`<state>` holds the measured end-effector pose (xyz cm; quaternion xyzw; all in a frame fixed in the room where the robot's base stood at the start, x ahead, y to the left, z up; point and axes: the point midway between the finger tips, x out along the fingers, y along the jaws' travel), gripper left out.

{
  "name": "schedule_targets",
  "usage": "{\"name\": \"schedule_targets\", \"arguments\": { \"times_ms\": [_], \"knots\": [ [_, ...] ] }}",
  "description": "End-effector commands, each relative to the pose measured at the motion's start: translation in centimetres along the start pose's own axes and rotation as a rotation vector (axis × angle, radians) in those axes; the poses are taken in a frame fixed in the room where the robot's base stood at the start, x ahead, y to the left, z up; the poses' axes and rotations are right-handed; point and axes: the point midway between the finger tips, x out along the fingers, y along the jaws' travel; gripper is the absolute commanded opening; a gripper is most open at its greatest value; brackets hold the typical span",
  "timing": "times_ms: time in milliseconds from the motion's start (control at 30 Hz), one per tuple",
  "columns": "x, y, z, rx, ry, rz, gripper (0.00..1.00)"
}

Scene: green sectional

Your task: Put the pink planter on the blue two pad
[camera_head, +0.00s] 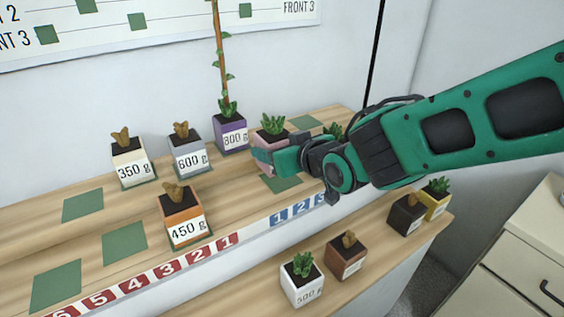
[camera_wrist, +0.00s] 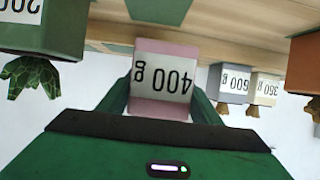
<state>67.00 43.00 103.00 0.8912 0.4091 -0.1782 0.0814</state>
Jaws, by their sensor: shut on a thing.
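My gripper (camera_head: 281,158) reaches in from the right and is shut on the planter, one finger on each side (camera_wrist: 162,95). I cannot tell if its base touches the shelf. The blue number two label (camera_head: 297,211) is on the shelf's front edge. A bare green pad (camera_head: 282,184) lies behind it, partly near my gripper.
Purple 800 g (camera_head: 232,136), grey 600 g (camera_head: 188,153), white 350 g (camera_head: 130,163) and orange 450 g (camera_head: 181,211) planters stand to the left. A green 200 g planter (camera_wrist: 42,35) is close beside my gripper. Several planters stand on the lower shelf.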

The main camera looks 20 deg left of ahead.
Motion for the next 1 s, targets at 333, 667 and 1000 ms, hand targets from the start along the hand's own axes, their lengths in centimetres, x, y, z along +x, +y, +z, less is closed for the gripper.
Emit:
{"name": "schedule_targets", "arguments": {
  "times_ms": [333, 667, 1000],
  "knots": [
    [1.9, 2.2, 1.5, 0.000, 0.000, -0.002, 0.24],
    [3.1, 2.2, 4.6, 0.000, 0.001, -0.002, 0.24],
    [3.2, 2.2, 4.8, 0.000, 0.000, -0.002, 0.63]
  ]
}}
